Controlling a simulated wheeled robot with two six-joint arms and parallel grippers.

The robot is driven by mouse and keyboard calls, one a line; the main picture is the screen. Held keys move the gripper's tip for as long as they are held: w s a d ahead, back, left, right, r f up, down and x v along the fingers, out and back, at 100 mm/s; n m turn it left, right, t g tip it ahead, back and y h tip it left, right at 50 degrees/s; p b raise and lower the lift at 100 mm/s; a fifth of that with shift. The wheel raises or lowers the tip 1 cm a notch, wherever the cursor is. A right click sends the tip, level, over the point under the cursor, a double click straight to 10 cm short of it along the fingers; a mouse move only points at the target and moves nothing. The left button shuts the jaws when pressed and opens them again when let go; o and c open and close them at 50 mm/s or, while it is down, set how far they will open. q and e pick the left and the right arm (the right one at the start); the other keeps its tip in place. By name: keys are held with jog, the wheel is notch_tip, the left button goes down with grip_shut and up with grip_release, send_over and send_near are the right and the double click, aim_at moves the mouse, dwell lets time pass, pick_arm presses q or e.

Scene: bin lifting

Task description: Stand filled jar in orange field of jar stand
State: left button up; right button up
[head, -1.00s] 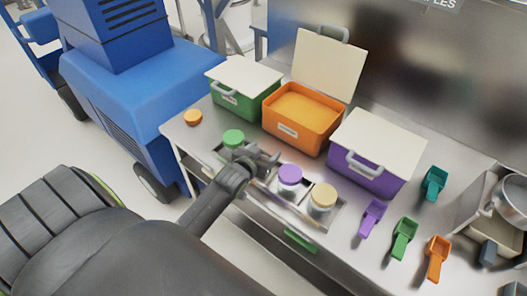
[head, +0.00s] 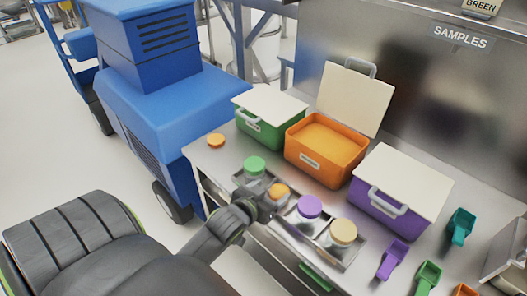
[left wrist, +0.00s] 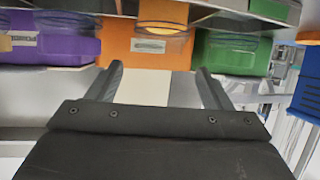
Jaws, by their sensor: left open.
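The filled jar (head: 279,191), with orange contents, stands upright in the jar stand (head: 336,262), between the green-lidded jar (head: 255,165) and the purple-lidded jar (head: 310,208). The colour of the field under it is hidden. My left gripper (head: 266,201) is open and empty, close in front of the jar and partly covering its lower part. In the left wrist view the two fingers are apart with nothing between them, and a jar with orange contents (left wrist: 163,14) shows beyond them at the top edge. My right gripper is not in view.
A loose orange lid (head: 216,140) lies at the bench's left corner. Behind the stand are a closed green bin (head: 262,130), an open orange bin (head: 318,162) and a closed purple bin (head: 376,203). A tan-lidded jar (head: 343,232) and scoops (head: 393,260) are to the right.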

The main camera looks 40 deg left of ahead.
pick_arm(q)
jog(key=shift+v, duration=1.6)
